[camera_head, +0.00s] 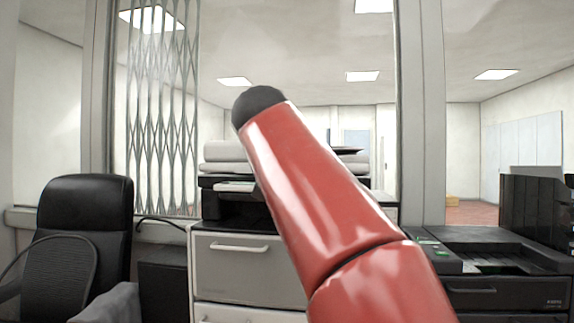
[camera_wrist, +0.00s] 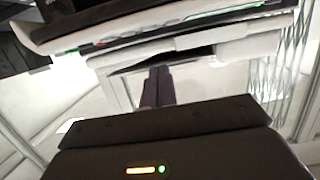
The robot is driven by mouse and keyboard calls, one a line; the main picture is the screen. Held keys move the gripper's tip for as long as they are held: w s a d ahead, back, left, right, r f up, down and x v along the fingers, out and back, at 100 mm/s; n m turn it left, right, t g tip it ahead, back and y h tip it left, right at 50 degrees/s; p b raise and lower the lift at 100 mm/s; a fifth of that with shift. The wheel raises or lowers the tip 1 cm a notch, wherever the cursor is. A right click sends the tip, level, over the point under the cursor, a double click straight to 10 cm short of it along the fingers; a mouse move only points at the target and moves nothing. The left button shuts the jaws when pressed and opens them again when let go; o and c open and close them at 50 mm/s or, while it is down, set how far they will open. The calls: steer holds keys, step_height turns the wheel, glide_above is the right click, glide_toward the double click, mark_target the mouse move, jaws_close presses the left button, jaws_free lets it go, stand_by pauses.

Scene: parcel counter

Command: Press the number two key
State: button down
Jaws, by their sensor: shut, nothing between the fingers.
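No number two key can be made out in either view. My gripper (camera_wrist: 160,72) shows in the wrist view as two dark fingers close together, shut and empty, pointing towards a white and dark machine (camera_wrist: 185,38) that appears upside down. I cannot tell the distance between the fingertips and that machine. In the head view my red arm crosses the middle and hides part of the copier (camera_head: 225,195); the gripper itself does not show there. A dark machine (camera_head: 500,290) at the lower right has a small panel (camera_head: 437,250) with green marks, too small to read.
A black office chair (camera_head: 88,205) stands at the left. A light drawer cabinet (camera_head: 245,270) is under the copier. A folding metal lattice (camera_head: 160,110) and window posts stand behind. A dark screen-like box (camera_head: 538,208) stands at the right.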

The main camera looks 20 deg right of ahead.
steer(key=v, duration=0.8)
steer(key=shift+d, duration=0.1)
stand_by(0.5)
